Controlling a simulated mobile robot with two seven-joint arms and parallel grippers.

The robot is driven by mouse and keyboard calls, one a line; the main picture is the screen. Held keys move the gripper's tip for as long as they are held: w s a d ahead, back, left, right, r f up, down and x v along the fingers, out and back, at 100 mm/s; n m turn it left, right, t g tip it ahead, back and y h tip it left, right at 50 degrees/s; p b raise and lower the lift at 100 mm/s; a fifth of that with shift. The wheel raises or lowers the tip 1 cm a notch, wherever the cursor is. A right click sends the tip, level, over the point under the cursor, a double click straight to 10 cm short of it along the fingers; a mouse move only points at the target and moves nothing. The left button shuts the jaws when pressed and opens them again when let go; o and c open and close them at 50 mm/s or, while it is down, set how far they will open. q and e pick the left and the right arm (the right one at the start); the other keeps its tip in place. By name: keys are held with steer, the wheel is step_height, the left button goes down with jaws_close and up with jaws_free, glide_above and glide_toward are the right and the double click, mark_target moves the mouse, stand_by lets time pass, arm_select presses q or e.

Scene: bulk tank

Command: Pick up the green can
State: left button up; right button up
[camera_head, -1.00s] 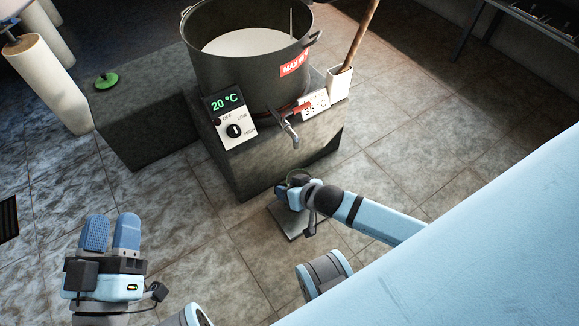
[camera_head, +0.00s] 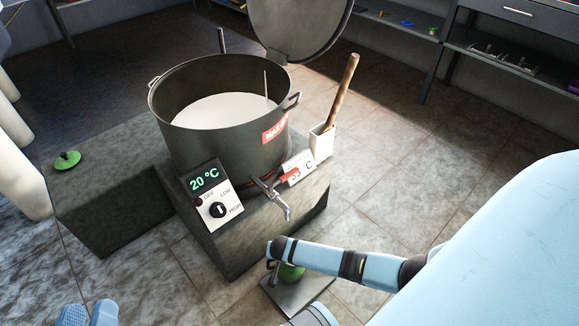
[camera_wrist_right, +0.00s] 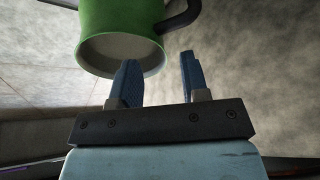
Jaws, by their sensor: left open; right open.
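The green can (camera_head: 291,272) shows partly under my right arm in the head view, on a metal plate (camera_head: 300,296) low in front of the tank. In the right wrist view the green can (camera_wrist_right: 125,20) fills the top, with its pale base and a dark handle showing. My right gripper (camera_wrist_right: 159,66) is open, its two blue fingers apart and nothing between them; the can is just beyond the fingertips, mostly to the left. The head view hides these fingers. My left gripper (camera_head: 89,312) is open at the bottom left edge, only its blue fingertips in view.
A large dark pot (camera_head: 225,125) of white liquid stands on a stone block, with a tap (camera_head: 280,205) above the plate and a 20 °C display (camera_head: 204,180). A wooden handle stands in a white holder (camera_head: 322,143). A green lid-like disc (camera_head: 67,160) lies at left.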

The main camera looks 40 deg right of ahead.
steer(key=shift+b+x, duration=0.45)
steer(key=shift+x, duration=0.4)
steer(key=b+x, duration=0.1)
steer(key=x, duration=0.1)
steer(key=b+x, duration=0.2)
steer(key=shift+w+d, duration=0.25)
steer(key=shift+d, duration=0.15)
arm_select(q)
steer(key=f, duration=0.1)
steer(key=f+m, duration=0.1)
steer(key=w, duration=0.1)
steer(key=shift+w+a+f+m, duration=0.1)
steer(key=shift+a+f+m, duration=0.15)
steer(key=shift+f+m, duration=0.15)
arm_select(e)
steer(key=shift+r, duration=0.1)
steer(key=shift+c, duration=0.4)
jaws_close()
steer(key=shift+w, duration=0.1)
